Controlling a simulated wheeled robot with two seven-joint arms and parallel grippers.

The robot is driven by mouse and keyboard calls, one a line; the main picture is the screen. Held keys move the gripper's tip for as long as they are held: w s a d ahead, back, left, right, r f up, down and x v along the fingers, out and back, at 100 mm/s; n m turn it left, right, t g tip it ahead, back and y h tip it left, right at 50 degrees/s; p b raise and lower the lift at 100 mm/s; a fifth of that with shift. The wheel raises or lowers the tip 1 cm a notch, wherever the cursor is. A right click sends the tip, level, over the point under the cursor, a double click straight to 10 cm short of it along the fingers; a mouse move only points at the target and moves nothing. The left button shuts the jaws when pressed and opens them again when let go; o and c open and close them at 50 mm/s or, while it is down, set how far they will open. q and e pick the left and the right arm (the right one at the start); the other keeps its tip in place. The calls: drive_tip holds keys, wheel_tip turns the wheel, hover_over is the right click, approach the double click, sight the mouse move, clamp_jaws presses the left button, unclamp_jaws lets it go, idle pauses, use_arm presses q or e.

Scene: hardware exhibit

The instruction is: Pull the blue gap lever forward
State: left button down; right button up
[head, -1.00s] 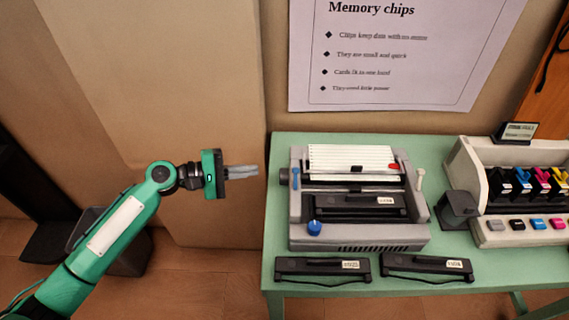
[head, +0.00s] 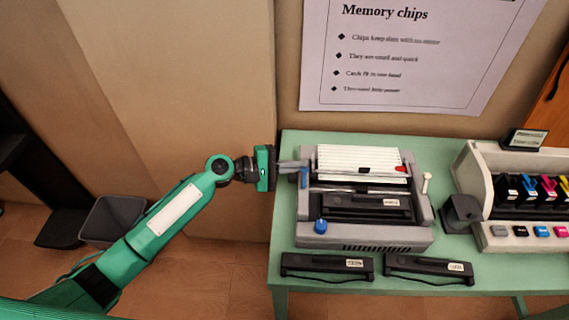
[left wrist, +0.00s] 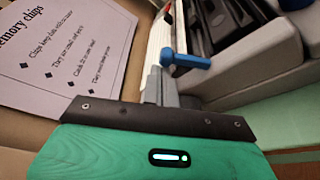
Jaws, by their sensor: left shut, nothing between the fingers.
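The blue gap lever (head: 304,179) stands at the left side of the grey dot-matrix style printer (head: 365,236). My right gripper is not in view.
A blue knob (head: 320,226) sits at the printer's front left, and a white lever (head: 426,183) at its right. Two black cartridges (head: 327,267) (head: 429,269) lie in front on the green table (head: 290,300). A colour-ink printer (head: 480,160) stands at right.

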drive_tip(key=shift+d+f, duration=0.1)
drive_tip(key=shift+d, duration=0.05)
